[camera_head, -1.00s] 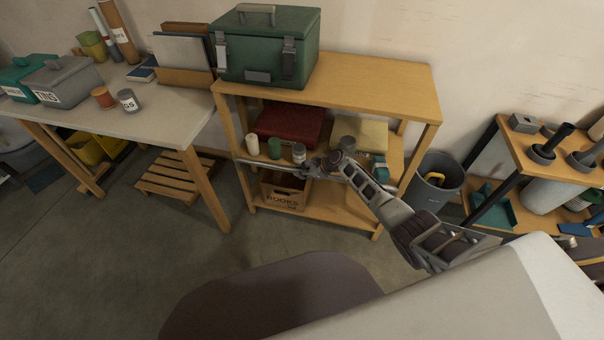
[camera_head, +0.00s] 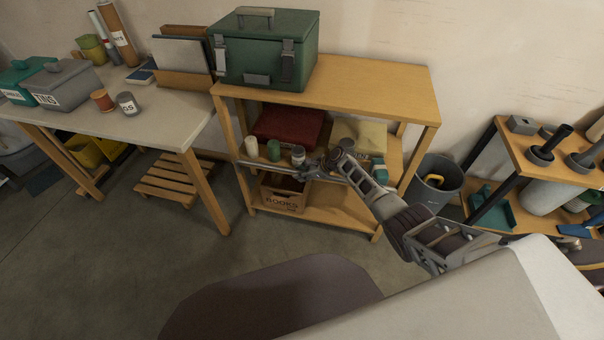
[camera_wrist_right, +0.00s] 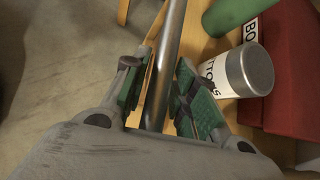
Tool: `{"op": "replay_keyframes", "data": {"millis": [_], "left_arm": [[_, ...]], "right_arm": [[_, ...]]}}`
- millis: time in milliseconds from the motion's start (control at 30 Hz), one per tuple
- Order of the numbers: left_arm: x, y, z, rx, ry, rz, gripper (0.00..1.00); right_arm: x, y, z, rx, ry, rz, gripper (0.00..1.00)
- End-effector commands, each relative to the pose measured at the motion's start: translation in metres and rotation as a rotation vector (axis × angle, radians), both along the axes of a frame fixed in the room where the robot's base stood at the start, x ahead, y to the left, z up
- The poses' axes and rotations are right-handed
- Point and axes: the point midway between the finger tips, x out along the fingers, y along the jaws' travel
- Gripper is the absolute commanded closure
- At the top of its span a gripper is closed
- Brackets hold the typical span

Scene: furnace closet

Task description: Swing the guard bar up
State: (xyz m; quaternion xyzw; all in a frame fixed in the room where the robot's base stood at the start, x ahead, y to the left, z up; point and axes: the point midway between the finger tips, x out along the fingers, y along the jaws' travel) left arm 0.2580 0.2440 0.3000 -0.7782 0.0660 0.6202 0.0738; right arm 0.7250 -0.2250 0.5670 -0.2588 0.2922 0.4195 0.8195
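The guard bar (camera_head: 256,164) is a grey metal bar lying roughly level across the front of the wooden shelf, at middle-board height. In the right wrist view the bar (camera_wrist_right: 164,60) runs lengthwise between my right gripper's two green-padded fingers. My right gripper (camera_head: 308,171) is at the bar in the head view, its arm reaching in from the lower right. The right gripper (camera_wrist_right: 160,88) looks open around the bar, with the fingers close on both sides. Whether a pad touches the bar is hard to see. My left gripper is in neither view.
Behind the bar stand a grey-lidded jar (camera_head: 298,154), a green can (camera_head: 274,150) and a red box (camera_head: 290,127). A books carton (camera_head: 284,200) sits below. A green toolbox (camera_head: 266,50) stands on top. A bin (camera_head: 436,182) is right of the shelf.

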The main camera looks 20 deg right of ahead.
Motion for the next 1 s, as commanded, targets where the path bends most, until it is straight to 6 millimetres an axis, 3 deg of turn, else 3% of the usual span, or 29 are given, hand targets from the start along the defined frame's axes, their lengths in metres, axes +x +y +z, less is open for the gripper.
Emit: {"op": "replay_keyframes", "data": {"millis": [567, 1000], "left_arm": [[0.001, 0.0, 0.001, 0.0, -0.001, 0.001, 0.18], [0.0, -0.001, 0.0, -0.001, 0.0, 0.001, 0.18]], "right_arm": [[-0.001, -0.002, 0.002, 0.0, -0.002, 0.0, 0.59], [-0.011, -0.013, 0.016, 0.001, -0.001, -0.001, 0.59]]}}
